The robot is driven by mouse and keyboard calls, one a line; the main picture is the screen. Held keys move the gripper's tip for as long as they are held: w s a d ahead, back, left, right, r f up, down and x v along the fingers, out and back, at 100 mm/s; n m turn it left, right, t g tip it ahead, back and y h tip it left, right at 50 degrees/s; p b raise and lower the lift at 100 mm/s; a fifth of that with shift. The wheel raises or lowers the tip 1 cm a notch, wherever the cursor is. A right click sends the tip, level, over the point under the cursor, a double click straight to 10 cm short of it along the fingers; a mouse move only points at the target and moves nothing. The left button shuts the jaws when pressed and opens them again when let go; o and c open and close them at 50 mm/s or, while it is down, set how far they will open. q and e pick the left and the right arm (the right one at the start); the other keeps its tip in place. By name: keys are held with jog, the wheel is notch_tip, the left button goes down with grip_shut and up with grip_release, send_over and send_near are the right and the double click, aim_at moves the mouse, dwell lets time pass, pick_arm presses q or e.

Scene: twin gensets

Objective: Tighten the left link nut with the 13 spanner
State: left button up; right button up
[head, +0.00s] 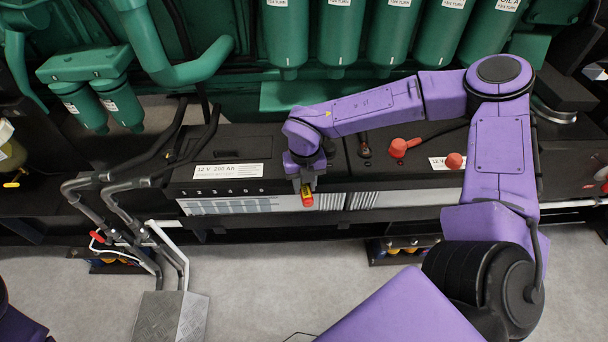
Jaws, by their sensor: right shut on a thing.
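My right gripper (307,187) points down in front of the left battery (240,143), near its front right corner. It is shut on a small red-and-yellow thing (307,198), of which only a short part shows below the fingers. I cannot tell from this view whether this is the 13 spanner. A dark terminal fitting (364,150) with a small reddish part sits on top near the joint between the two batteries. I cannot make out the left link nut. My left gripper is out of view; only a bit of purple arm shows at the lower left.
The right battery (436,143) carries red terminal caps (400,147). Green engine filters (340,35) hang close behind the batteries. Grey pipes (125,225) and a metal step (170,318) stand at the left. The grey floor (270,270) in front is mostly clear.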

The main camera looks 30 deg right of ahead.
grip_shut()
jog(key=shift+w+a+f+m+b, duration=0.15)
jog(key=shift+a+m+b, duration=0.1)
jog(key=shift+a+b, duration=0.15)
jog(key=shift+w+a+f+m+b, duration=0.1)
jog(key=shift+w+a+m+b, duration=0.05)
jog(key=shift+a+m+b, duration=0.15)
jog(key=shift+w+a+r+m, duration=0.15)
jog(key=shift+a+r+m, duration=0.1)
jog(key=shift+a+m, duration=0.1)
jog(key=shift+w+a+f+m+b, duration=0.2)
jog(key=shift+w+a+m+b, duration=0.25)
jog(key=shift+b, duration=0.4)
jog(key=shift+w+a+r+m, duration=0.2)
jog(key=shift+a+m, duration=0.2)
jog(key=shift+m, duration=0.05)
